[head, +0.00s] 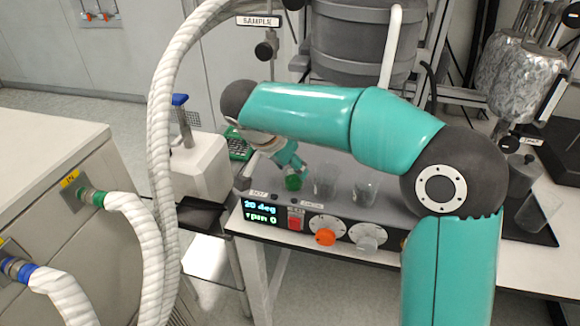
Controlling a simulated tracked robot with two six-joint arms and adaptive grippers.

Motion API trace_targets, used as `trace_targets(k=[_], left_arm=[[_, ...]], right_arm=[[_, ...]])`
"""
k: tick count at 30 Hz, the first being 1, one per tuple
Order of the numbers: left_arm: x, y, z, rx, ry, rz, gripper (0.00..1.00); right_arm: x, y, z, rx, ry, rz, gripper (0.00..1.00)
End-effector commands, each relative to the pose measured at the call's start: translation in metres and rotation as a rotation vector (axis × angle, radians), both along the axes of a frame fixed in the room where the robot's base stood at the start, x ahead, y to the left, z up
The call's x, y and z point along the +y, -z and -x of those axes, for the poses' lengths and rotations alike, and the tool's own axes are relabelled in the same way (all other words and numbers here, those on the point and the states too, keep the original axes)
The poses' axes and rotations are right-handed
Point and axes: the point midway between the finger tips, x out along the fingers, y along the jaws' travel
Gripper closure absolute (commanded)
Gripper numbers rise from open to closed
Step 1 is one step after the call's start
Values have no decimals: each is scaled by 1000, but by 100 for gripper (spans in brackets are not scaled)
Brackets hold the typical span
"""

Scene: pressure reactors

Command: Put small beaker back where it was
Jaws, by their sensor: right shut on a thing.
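My right gripper (293,169) reaches down over the left part of the grey hotplate, partly hidden by its own wrist. It is shut on a small beaker with green contents (293,183), at or just above the plate top; I cannot tell whether the beaker touches it. Two clear glass beakers stand to its right on the plate: one close by (325,181) and one further right (365,191). My left gripper is not in view.
The hotplate front (318,227) has a display, a red switch and orange and grey knobs. A clear glass vessel (540,209) is on a black tray at the right. Thick white hoses (160,150) rise at the left.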

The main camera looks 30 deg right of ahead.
Motion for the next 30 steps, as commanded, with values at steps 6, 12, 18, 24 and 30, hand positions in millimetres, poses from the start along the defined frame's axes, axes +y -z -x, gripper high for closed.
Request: trace_targets(k=[6, 12, 18, 24, 30], left_arm=[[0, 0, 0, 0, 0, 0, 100], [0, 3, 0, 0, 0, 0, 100], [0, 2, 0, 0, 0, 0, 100], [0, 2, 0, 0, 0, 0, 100], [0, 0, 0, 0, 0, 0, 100]], right_arm=[[0, 2, 0, 0, 1, 0, 94], [0, 5, 0, -1, 0, 0, 50], [0, 4, 0, 0, 0, 0, 28], [0, 4, 0, 0, 0, 0, 28], [3, -4, 0, -2, -1, -1, 28]])
